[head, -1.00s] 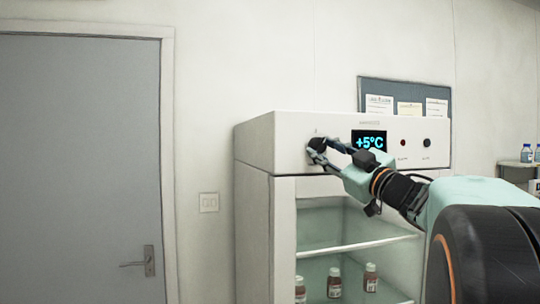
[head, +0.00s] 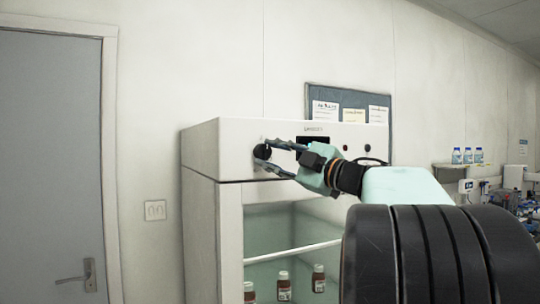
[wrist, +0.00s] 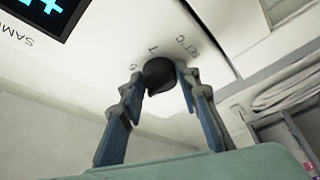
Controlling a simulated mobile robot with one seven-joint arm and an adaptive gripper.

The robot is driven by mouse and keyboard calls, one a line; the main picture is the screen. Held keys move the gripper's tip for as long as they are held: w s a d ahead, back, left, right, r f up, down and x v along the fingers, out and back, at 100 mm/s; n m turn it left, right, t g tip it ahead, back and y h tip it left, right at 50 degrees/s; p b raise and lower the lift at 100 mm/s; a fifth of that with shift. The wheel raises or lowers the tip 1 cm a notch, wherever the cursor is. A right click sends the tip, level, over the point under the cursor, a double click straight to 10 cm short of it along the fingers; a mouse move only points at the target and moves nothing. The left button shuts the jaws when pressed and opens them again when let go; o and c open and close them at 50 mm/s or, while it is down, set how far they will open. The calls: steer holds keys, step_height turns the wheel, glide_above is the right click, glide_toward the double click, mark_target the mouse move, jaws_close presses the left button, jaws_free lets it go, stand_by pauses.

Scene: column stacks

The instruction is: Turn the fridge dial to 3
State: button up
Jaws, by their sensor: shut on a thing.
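The fridge (head: 200,160) is a white cabinet with a glass door and a control panel across its top. The black round dial (head: 263,151) sits at the panel's left end. My gripper (head: 259,153) is at the dial, one finger above and one below it. In the wrist view the dial (wrist: 159,72) is between the fingertips of my gripper (wrist: 161,77), which is shut on it. "SET °C" and a few small marks show beside the dial; its exact setting is unclear.
Several brown bottles (head: 284,287) stand inside the fridge. A grey door (head: 50,160) and a light switch (head: 155,210) are to the left. A notice board (head: 350,103) hangs behind the fridge. Blue-capped bottles (head: 467,156) stand on a shelf at right.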

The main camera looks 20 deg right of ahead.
steer(key=shift+r, duration=0.1)
steer(key=o, duration=1.2)
steer(key=shift+c, duration=0.2)
steer(key=v, duration=1.2)
